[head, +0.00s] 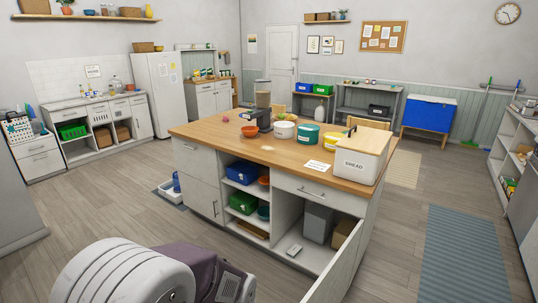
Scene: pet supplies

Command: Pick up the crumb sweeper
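A small pale grey object (294,250) lies on the floor of the open lower cabinet in the wooden-topped island (225,143). It may be the crumb sweeper, but it is too small to tell for sure. A grey bin (318,223) and a brown box (343,234) stand behind and to the right of it. The white cabinet door (337,265) stands open toward me. A pale patch that may be crumbs (274,151) lies on the island top. Neither gripper is in view; only a part of my own body shows at the bottom left.
A bread box (359,163), a white bowl (283,130), a teal container (308,134) and a dark appliance (258,118) stand on the island.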

